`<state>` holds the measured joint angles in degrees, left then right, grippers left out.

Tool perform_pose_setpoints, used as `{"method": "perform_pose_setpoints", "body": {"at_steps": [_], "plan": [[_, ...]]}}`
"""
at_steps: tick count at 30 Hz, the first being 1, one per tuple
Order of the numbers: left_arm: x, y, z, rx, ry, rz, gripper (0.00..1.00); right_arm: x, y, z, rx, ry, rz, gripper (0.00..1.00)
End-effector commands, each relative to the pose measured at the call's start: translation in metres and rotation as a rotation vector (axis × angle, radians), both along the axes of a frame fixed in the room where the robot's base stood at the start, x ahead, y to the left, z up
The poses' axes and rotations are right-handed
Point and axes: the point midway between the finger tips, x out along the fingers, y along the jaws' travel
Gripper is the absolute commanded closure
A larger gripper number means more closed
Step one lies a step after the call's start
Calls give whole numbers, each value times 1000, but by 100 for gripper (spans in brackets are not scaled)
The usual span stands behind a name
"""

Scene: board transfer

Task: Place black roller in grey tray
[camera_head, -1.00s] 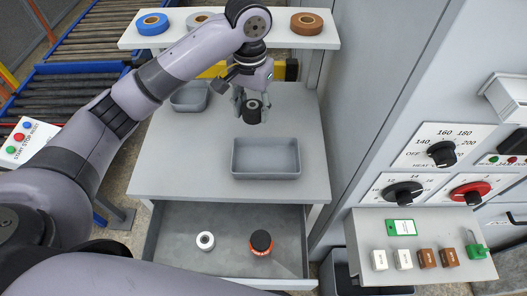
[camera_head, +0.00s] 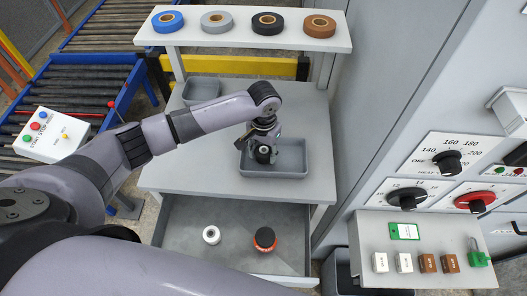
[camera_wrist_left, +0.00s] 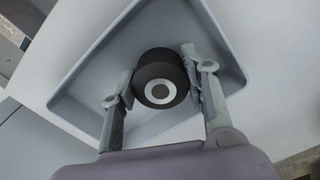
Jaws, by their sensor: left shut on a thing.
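The black roller (camera_wrist_left: 160,72), a dark cylinder with a pale ring and dark centre on its end, is held between the fingers of my left gripper (camera_wrist_left: 155,88). In the head view my left gripper (camera_head: 262,148) is over the left part of the grey tray (camera_head: 290,173) on the table. The tray's walls also show around the roller in the left wrist view (camera_wrist_left: 75,85). I cannot tell whether the roller touches the tray floor. My right gripper is not in view.
A smaller grey bin (camera_head: 201,89) stands at the table's back left. The shelf (camera_head: 230,41) behind carries several tape rolls. The open drawer (camera_head: 190,262) below holds a white roll (camera_head: 211,235) and a black-and-red roll (camera_head: 265,239). A control panel (camera_head: 440,165) stands at the right.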

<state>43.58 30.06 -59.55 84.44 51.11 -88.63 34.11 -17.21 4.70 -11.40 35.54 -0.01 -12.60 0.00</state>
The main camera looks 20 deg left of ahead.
Motion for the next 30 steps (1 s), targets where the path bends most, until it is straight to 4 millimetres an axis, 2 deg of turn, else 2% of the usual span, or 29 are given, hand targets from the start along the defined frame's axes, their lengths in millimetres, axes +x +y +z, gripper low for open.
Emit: {"method": "perform_pose_setpoints", "body": {"at_steps": [3, 14, 15, 23, 30], "plan": [[0, 0, -8, 1, -1, -1, 89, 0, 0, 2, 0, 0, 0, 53], [0, 0, -11, 0, 0, 0, 89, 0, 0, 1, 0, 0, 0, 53], [0, 0, -11, 1, -1, 0, 55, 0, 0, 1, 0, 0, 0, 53], [0, 0, -11, 1, 0, 0, 38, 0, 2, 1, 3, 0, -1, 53], [0, 0, -11, 1, -1, 0, 38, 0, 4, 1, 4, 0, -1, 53]]}}
